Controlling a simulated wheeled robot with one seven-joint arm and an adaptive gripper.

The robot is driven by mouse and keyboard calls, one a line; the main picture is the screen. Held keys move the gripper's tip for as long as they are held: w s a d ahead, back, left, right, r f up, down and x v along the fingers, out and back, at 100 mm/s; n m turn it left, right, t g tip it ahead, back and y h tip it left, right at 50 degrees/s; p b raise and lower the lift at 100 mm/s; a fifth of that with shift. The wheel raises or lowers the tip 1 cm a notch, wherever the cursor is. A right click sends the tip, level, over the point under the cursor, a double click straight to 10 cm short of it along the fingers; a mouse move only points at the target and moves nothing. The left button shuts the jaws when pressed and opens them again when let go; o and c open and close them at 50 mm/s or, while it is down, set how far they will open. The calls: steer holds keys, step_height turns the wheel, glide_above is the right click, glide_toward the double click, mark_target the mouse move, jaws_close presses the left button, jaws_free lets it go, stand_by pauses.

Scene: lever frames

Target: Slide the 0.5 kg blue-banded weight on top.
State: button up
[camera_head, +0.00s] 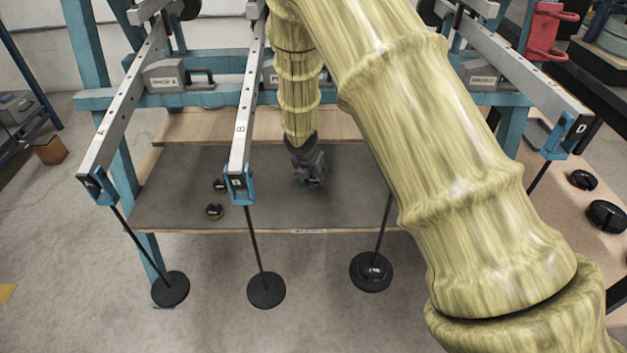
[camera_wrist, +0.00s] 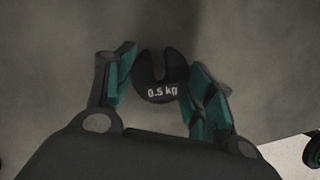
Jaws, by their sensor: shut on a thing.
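My gripper (camera_head: 310,176) hangs over the dark mat in the head view. In the wrist view my gripper (camera_wrist: 162,76) is shut on a dark slotted weight marked 0.5 kg (camera_wrist: 158,92), its slot pointing away from the wrist. No blue band can be made out on it. Hanger A (camera_head: 170,289) and hanger B (camera_head: 266,291) have bare-looking round plates at the foot of their rods. A third hanger plate (camera_head: 357,284), right of B, carries a dark weight (camera_head: 375,267). The beam above this hanger is hidden by my arm.
Two small weights lie on the mat (camera_head: 170,195), one nearer (camera_head: 214,212) and one behind it (camera_head: 219,186). Beams A (camera_head: 95,160) and B (camera_head: 240,130) overhang the mat. Beam D (camera_head: 540,95) is at right. More weights (camera_head: 607,216) lie on the right bench.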

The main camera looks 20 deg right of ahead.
step_height(320, 180, up, 8)
steer(key=shift+r+p, duration=0.1)
steer(key=shift+p, duration=0.9)
step_height(320, 180, up, 2)
steer(key=p, duration=0.3)
steer(key=shift+r+p, duration=0.25)
steer(key=shift+p, duration=0.05)
